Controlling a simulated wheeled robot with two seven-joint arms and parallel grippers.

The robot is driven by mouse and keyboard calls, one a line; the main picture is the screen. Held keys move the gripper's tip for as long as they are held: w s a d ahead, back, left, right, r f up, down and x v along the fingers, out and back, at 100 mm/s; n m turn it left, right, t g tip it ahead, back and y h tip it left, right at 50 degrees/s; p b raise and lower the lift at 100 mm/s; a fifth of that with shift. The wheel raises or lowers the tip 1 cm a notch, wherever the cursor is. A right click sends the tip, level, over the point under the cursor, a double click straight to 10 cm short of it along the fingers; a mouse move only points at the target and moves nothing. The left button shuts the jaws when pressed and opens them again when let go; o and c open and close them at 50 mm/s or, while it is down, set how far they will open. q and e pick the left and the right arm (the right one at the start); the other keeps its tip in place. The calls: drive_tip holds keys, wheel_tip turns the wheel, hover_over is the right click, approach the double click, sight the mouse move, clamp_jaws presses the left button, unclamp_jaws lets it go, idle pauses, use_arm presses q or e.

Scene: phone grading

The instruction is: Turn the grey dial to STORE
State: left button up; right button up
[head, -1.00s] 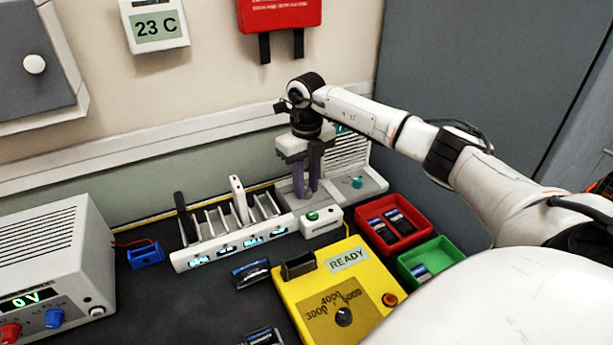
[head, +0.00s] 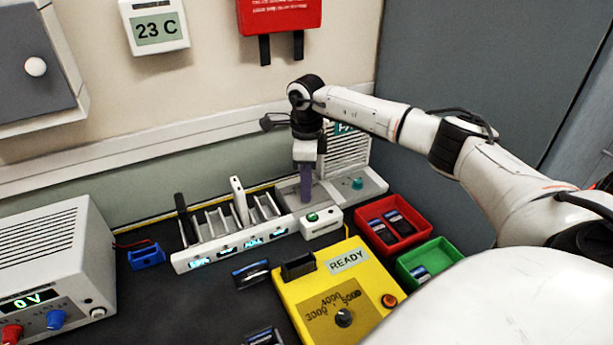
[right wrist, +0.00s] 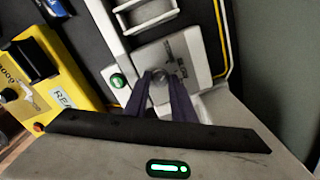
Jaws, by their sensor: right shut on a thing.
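The grey dial (right wrist: 160,90) sits on a light plate with small dark lettering in the right wrist view. I cannot read the lettering or tell which mark the dial points at. My right gripper (right wrist: 162,84) points down with its purple fingers on either side of the dial, shut on it. In the head view the right gripper (head: 306,198) stands over the grey-white unit (head: 376,187) at the back, and its fingers hide the dial. My left gripper is not in view.
A teal knob (head: 357,183) is right of the fingers. A slotted white rack (head: 205,256) stands left, and a small box with a green button (head: 313,217) in front. A yellow READY tester (head: 318,272), red bin (head: 428,234) and green bin (head: 447,247) are nearer.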

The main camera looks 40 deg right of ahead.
drive_tip(key=shift+r+n, duration=0.1)
drive_tip(key=shift+n, duration=0.6)
drive_tip(key=o, duration=1)
wheel_tip(320, 180, up, 10)
drive_tip(key=shift+r+b, duration=0.15)
drive_tip(key=shift+b, duration=0.25)
